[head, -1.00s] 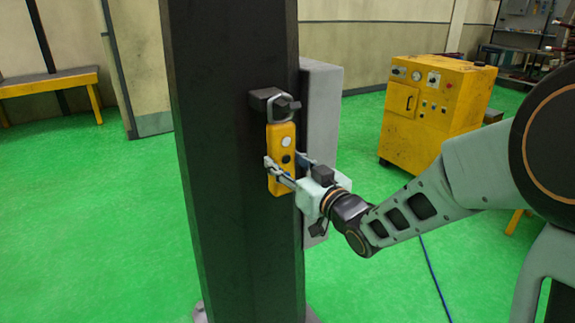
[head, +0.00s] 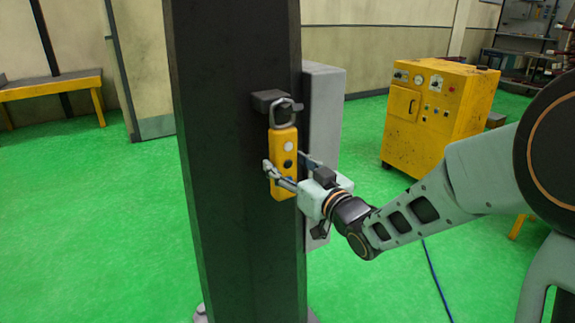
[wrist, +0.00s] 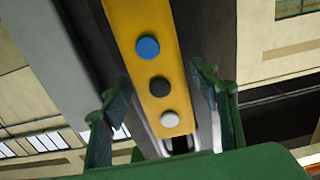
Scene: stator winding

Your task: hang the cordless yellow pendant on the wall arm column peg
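The yellow pendant (head: 284,177) hangs upright against the dark column (head: 236,220), its grey loop at the top. The loop (head: 283,101) appears to be around the dark peg (head: 268,99), whose tip shows to the right of it. My gripper (head: 286,163) is at the pendant's lower half, one finger on each side. In the wrist view the pendant (wrist: 145,20) shows blue, black and white buttons. There my gripper (wrist: 158,118) has its fingers spread, with gaps between them and the pendant's sides. The exact seating of the loop is too small to tell.
A grey box (head: 325,120) is fixed to the column's right side, close behind my gripper. A yellow control cabinet (head: 440,120) stands at the right back. A yellow-legged bench (head: 50,88) is at the far left. Green floor is clear around the column.

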